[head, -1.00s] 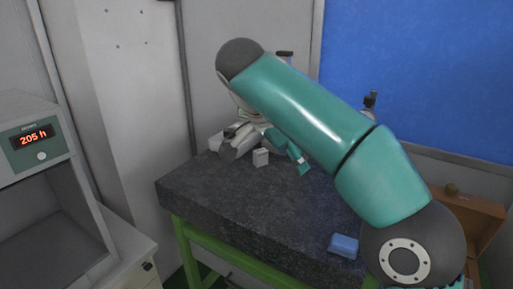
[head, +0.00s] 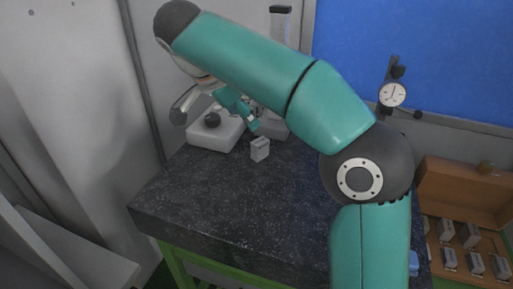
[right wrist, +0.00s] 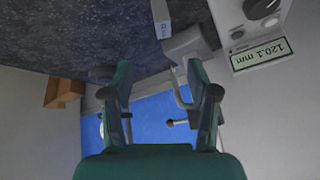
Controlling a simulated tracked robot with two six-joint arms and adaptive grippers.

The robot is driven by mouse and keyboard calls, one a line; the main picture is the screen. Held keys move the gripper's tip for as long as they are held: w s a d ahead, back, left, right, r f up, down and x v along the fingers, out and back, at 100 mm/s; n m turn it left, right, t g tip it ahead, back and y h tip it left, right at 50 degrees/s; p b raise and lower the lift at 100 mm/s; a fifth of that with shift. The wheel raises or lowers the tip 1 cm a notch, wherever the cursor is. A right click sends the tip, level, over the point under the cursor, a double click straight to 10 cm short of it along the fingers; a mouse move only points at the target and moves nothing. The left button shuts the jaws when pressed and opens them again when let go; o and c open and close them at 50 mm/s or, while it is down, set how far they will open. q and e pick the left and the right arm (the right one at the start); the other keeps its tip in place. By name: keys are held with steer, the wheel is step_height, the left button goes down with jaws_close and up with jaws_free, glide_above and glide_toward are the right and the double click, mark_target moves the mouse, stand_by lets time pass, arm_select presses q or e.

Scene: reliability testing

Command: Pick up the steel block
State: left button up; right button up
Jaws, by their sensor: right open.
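The steel block (head: 260,149), a small light grey block, stands on the dark granite table toward its back edge. My right gripper (head: 245,115) is just behind and above it, partly hidden by my own arm, and apart from the block. In the right wrist view my right gripper (right wrist: 160,70) is open with nothing between its fingers. A pale block that looks like the steel block (right wrist: 161,18) shows at the top edge there, beyond the fingertips and partly cut off. My left gripper is in neither current view.
A white device (head: 213,134) with a dark knob stands behind the block; a display (right wrist: 261,54) reads 120.1 mm. A dial gauge (head: 392,96) is at the back right. A wooden case (head: 468,195) holds several grey blocks. The granite front (head: 230,200) is clear.

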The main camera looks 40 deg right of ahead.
glide_above(259, 141)
steer(key=s+a, duration=0.1)
steer(key=a, duration=0.2)
step_height(259, 141, down, 7)
steer(key=shift+r, duration=0.15)
steer(key=shift+w+d+f, duration=0.15)
steer(key=shift+d+f, duration=0.1)
steer(key=shift+f, duration=0.2)
steer(key=p+x, duration=0.1)
steer(key=x, duration=0.3)
steer(key=shift+w, duration=0.1)
jaws_close()
